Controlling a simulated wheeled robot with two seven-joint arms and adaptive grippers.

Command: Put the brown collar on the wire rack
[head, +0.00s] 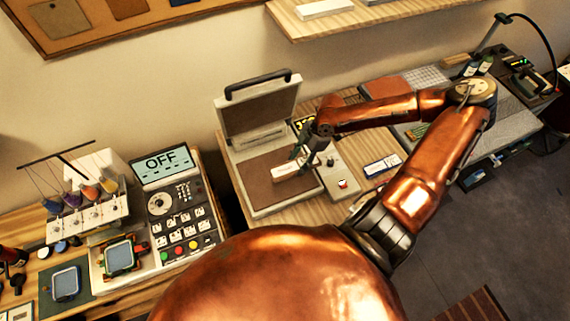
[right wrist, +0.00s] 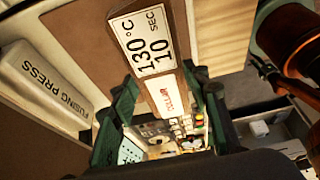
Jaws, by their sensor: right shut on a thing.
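The brown collar (right wrist: 163,92) has a white label and shows between the fingers of my right gripper (right wrist: 158,108) in the right wrist view. My right gripper (head: 305,161) is shut on it. In the head view the collar (head: 287,171) is at the gripper's fingertips, over the brown bed of the open press; whether it touches the bed I cannot tell. A pale wire grid, which looks like the wire rack (head: 430,77), lies at the back right of the table. My left gripper is not in view.
The fusing press (head: 262,98) stands with its lid raised behind the gripper. A small grey control box (head: 338,180) sits right of the bed. A brown piece (head: 387,87) lies left of the rack. An embroidery machine (head: 180,215) stands left. A shelf (head: 350,18) hangs above.

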